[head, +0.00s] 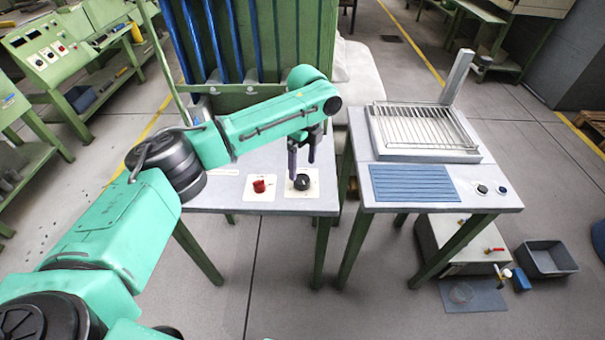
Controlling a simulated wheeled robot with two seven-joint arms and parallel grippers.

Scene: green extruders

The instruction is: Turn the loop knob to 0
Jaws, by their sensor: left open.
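A black round knob (302,182) sits on a pale square plate on the left table's top, near its front right corner. A red knob (260,186) sits on a similar plate to its left. Any labels or dial marks are too small to read, so I cannot tell which knob is the loop knob. My left gripper (302,169) is open and points down at the black knob, with its dark fingertips close to it. I cannot tell whether they touch it. My right gripper is out of view.
The left table (225,195) has a green panel with blue strips behind it. A narrow gap separates it from the right table (430,200), which bears a wire rack (424,128), a blue ribbed mat (412,183) and two small knobs. A grey bin (548,259) stands on the floor.

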